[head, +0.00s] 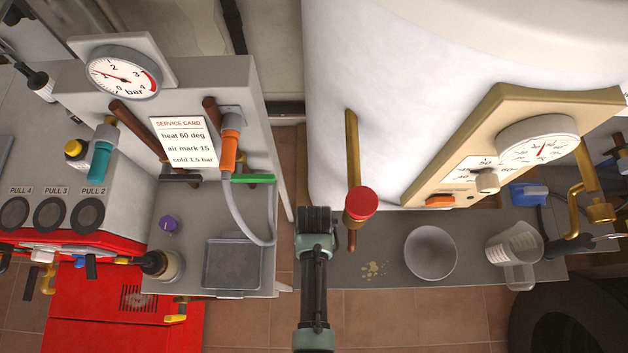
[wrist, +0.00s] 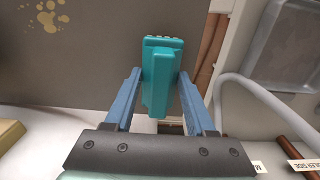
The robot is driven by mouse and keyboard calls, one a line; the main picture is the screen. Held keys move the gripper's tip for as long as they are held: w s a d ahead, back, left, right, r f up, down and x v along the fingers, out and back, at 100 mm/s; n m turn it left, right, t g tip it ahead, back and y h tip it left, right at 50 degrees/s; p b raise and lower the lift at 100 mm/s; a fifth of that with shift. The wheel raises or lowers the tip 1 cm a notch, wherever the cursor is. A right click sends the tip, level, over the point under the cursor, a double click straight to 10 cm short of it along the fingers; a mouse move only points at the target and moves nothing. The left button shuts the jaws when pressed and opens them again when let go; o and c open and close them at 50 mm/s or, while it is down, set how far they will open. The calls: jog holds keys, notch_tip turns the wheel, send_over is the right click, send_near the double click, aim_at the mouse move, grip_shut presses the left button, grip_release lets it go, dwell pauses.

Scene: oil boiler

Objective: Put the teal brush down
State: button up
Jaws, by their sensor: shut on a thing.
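The teal brush (wrist: 157,80) is held between the two blue fingers of my gripper (wrist: 159,72) in the wrist view. A pale bristle edge shows at its far end. In that view it overlaps the edge of the dark grey shelf (wrist: 90,65); I cannot tell whether it touches anything. In the head view my gripper (head: 316,222) is at the left end of the grey shelf (head: 385,245), beside the red-capped brass pipe. The brush is hidden there.
A crumb-like spill (head: 374,269), a grey bowl (head: 431,252) and a measuring jug (head: 514,244) are on the shelf. Left of a floor gap, a side bench holds a metal tray (head: 233,263), a purple knob (head: 168,224) and a round jar (head: 163,265). The red-capped pipe (head: 361,203) stands close by.

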jog(key=o, duration=1.2)
jog(key=shift+f, duration=0.1)
notch_tip(320, 180, up, 12)
jog(key=shift+r+p, duration=0.15)
jog(key=shift+p, duration=0.4)
